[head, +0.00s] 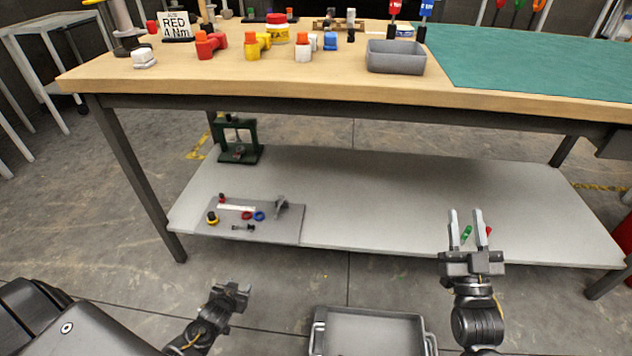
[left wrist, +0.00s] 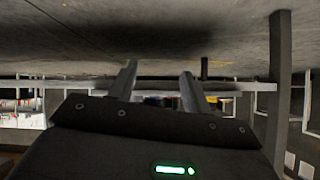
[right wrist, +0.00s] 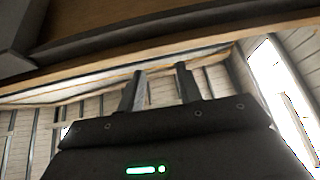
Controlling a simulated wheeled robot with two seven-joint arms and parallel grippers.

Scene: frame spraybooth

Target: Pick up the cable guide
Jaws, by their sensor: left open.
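I cannot say for sure which small part is the cable guide. On the lower shelf, a grey mat (head: 270,229) carries several small parts. Among them are a grey upright part (head: 281,206), a blue ring (head: 259,216), a red ring (head: 247,215), a yellow and black part (head: 212,217) and a white strip (head: 237,208). My left gripper (head: 232,289) is open and empty, in front of and below the shelf's front edge, apart from the mat.
A dark green press (head: 239,140) stands at the shelf's back left. The wooden bench top (head: 200,83) overhangs the shelf (head: 375,195), whose middle is bare. A grey tray (head: 372,318) is in front.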

